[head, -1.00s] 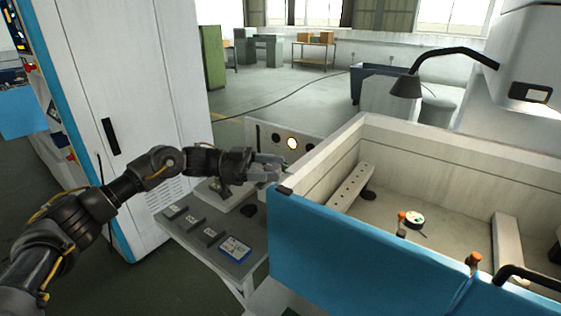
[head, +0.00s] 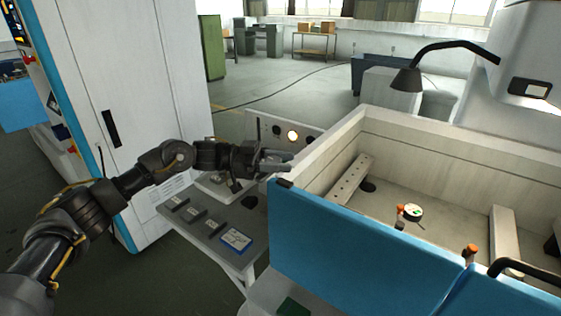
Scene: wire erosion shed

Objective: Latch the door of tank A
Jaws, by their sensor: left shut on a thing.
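The tank (head: 430,138), open at the top with pale walls, fills the right of the head view. Its front is a blue door panel (head: 360,245), with a dark fitting (head: 285,183) at its top left corner. Two orange-tipped pieces show, one inside the tank (head: 400,208) and one near the panel seam (head: 471,249). I cannot tell which is the latch. My right gripper is not in view.
A grey side table (head: 208,238) with several small blocks and a blue-edged item (head: 236,240) stands below my left arm. A panel with a lit lamp (head: 293,136) is behind the gripper. A white cabinet (head: 140,70) stands left.

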